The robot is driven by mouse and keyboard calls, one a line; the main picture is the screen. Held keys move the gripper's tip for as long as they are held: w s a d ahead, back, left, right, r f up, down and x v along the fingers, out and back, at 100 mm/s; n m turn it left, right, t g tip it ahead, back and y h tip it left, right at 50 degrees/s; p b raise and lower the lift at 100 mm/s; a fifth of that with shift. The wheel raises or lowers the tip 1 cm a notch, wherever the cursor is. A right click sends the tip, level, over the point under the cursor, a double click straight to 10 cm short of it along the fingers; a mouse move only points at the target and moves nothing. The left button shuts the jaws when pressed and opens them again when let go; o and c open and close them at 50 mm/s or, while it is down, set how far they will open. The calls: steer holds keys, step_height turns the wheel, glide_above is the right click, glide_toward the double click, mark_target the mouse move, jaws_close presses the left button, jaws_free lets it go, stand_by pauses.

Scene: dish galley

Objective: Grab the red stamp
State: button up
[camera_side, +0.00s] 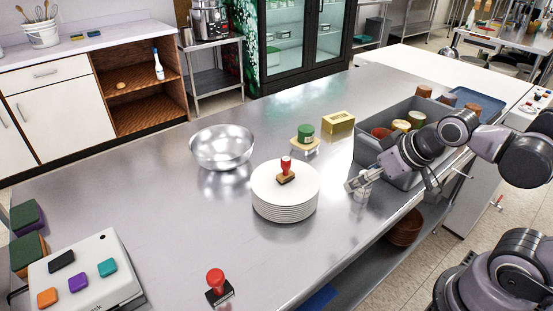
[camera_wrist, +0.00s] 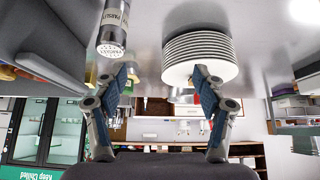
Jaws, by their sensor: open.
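Two red-handled stamps show in the side view. One stamp with a wooden base (camera_side: 286,174) stands on top of the stack of white plates (camera_side: 285,205). The other stamp with a black base (camera_side: 218,289) stands on the steel counter near its front edge. My gripper (camera_side: 360,182) is open, low over the counter to the right of the plates, beside a small pale shaker (camera_side: 362,196). In the wrist view my open fingers (camera_wrist: 162,76) hold nothing. The plates (camera_wrist: 200,55) and the shaker lettered "PARSLEY" (camera_wrist: 113,30) lie ahead of them; a red patch by the right finger is unclear.
A steel bowl (camera_side: 222,147) stands left behind the plates. A green-topped stamp-like item (camera_side: 305,134) and a gold box (camera_side: 338,122) stand behind them. A grey bin (camera_side: 367,150) of items is on the right. A white button panel (camera_side: 85,275) lies front left. The counter's left middle is clear.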

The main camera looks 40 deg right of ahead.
steer(key=c, duration=0.3)
steer(key=n+g+y, duration=0.4)
steer(key=n+g, duration=0.3)
steer(key=n, duration=1.1)
glide_toward(217, 284)
step_height(217, 284, down, 2)
steer(key=w, duration=0.2)
steer(key=shift+y, duration=0.3)
steer(key=shift+s+d+f+x, duration=0.1)
steer(key=shift+d+x, duration=0.05)
steer(key=shift+x, duration=1.6)
steer(key=shift+s+d+f+x, duration=0.1)
steer(key=shift+d+x, duration=0.1)
steer(key=shift+x, duration=1.5)
steer(key=shift+s+d+x, duration=0.1)
steer(key=shift+d+x, duration=0.05)
steer(key=shift+x, duration=1.6)
jaws_close()
